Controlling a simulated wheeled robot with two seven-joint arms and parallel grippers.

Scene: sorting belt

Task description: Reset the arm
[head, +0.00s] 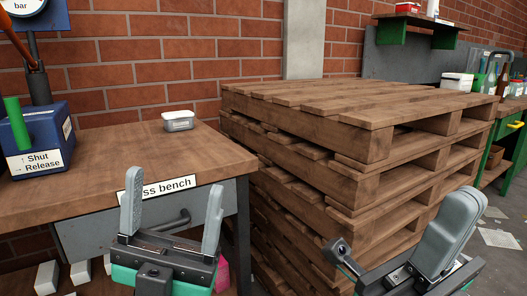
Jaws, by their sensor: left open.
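My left gripper (174,183) is in front of the press bench (95,195), with its two grey fingers spread wide and nothing between them. It points up, and its left finger partly covers the bench's label. My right gripper (462,205) is at the lower right, in front of the pallet stack. Its grey fingers are seen from the side and overlap, so the gap between them is hidden. I see no object in it.
A stack of wooden pallets (300,165) stands right of the bench. On the bench are a small metal tin (178,121) and a blue box with a green lever (38,145). White blocks (47,277) lie below. A green workbench (500,130) with bottles stands at the right.

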